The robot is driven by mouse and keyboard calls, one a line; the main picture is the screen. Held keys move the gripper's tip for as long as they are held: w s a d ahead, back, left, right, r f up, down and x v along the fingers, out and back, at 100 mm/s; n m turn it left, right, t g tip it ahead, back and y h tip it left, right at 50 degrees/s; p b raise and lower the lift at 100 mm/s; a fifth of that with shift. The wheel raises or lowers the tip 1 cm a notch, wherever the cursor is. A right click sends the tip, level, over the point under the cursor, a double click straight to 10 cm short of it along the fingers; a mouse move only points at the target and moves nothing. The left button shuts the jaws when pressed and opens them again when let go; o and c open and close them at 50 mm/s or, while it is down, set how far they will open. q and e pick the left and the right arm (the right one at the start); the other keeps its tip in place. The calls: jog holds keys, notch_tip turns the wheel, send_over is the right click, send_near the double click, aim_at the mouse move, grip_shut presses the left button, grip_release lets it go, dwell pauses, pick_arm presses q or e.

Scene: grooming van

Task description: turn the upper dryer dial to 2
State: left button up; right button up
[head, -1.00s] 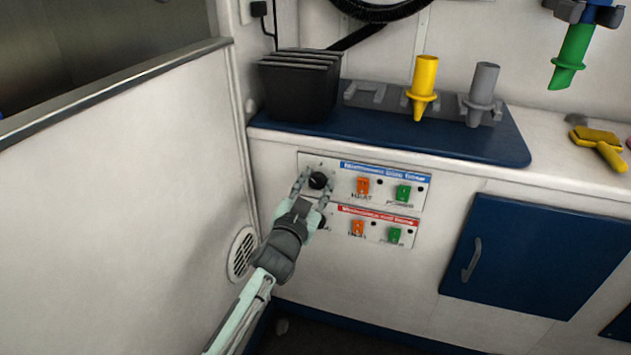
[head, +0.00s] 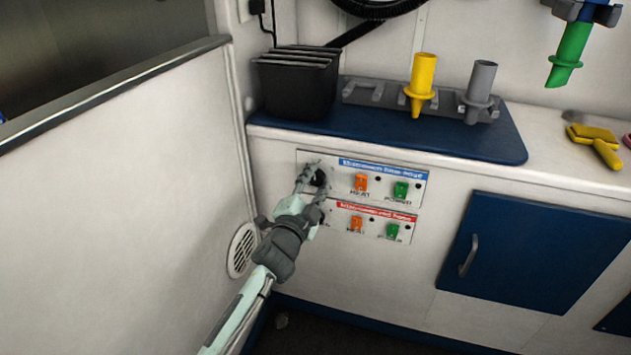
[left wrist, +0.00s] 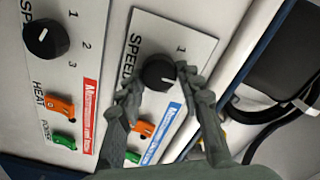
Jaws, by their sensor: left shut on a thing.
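The upper dryer panel (head: 389,187) has a blue label strip, an orange switch and a green switch. Its black dial (head: 319,178) is at the panel's left end, partly covered by my fingers. My left gripper (head: 313,180) is shut on this dial, with a finger on each side. In the left wrist view the upper dial (left wrist: 159,73) shows between the two fingers (left wrist: 158,80). A printed "1" and the word "SPEED" show beside it; other numbers are hidden. I cannot make out where its pointer stands.
The lower panel (head: 372,225), with a red label, sits just below; its dial (left wrist: 46,38) shows in the left wrist view. A blue counter mat (head: 400,140) above holds a black bin (head: 295,85) and yellow (head: 424,80) and grey nozzles (head: 482,85). A side wall stands left.

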dwell(0.5)
pick_arm(q)
jog(key=o, duration=1.1)
jog(key=shift+o, duration=0.2)
jog(key=v, duration=1.2)
